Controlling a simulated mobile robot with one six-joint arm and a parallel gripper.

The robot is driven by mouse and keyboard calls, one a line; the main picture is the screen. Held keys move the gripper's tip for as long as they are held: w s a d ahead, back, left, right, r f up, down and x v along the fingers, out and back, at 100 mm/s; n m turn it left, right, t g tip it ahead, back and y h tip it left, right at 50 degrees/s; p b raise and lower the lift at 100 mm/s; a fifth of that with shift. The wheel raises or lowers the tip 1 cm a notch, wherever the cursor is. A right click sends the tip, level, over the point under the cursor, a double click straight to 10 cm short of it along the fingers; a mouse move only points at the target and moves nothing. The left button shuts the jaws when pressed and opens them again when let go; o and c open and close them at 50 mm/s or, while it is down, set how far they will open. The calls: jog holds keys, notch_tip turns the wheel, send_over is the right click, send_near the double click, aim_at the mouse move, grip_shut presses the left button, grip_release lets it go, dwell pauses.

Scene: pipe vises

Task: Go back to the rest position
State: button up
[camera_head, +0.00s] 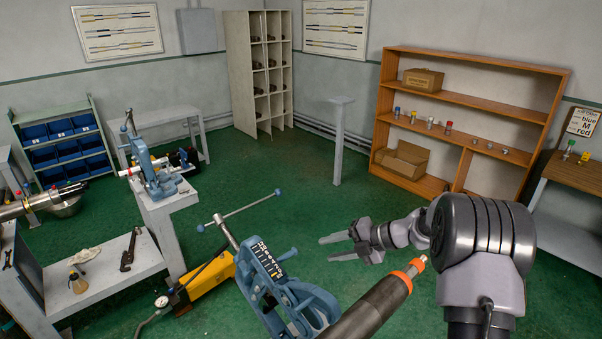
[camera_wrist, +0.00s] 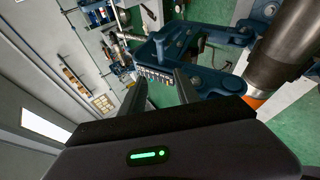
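My gripper (camera_head: 345,246) is at the end of my arm, to the right of the nearest blue pipe vise (camera_head: 268,275) in the head view. Its two fingers are spread apart with nothing between them. In the wrist view the two dark fingers of my gripper (camera_wrist: 158,92) stand apart, with the blue vise (camera_wrist: 185,50) beyond them. A dark pipe (camera_head: 375,308) with an orange band at its end lies at the front, below my gripper. The pipe also shows in the wrist view (camera_wrist: 283,45). I cannot tell the exact gap between gripper and vise.
A second blue vise (camera_head: 155,165) stands on a grey bench at the left. A yellow tool (camera_head: 208,280) is beside the near vise. A wooden shelf (camera_head: 462,95) with boxes and small fittings stands at the back right. Green floor is open in the middle.

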jog(key=s+a+r+n+g+h, duration=0.1)
jog(key=s+a+r+n+h, duration=0.4)
jog(key=s+r+n, duration=1)
jog(key=s+r+n+t+h, duration=0.2)
jog(key=s+r+n+h, duration=0.15)
jog(key=s+n, duration=1.55)
notch_tip(320, 180, down, 28)
jog(key=s+n+b, duration=0.2)
jog(key=n+b, duration=0.2)
jog(key=b, duration=2.1)
jog(key=shift+s+d+n, duration=0.25)
jog(key=shift+s+n, duration=0.05)
jog(key=shift+s, duration=0.05)
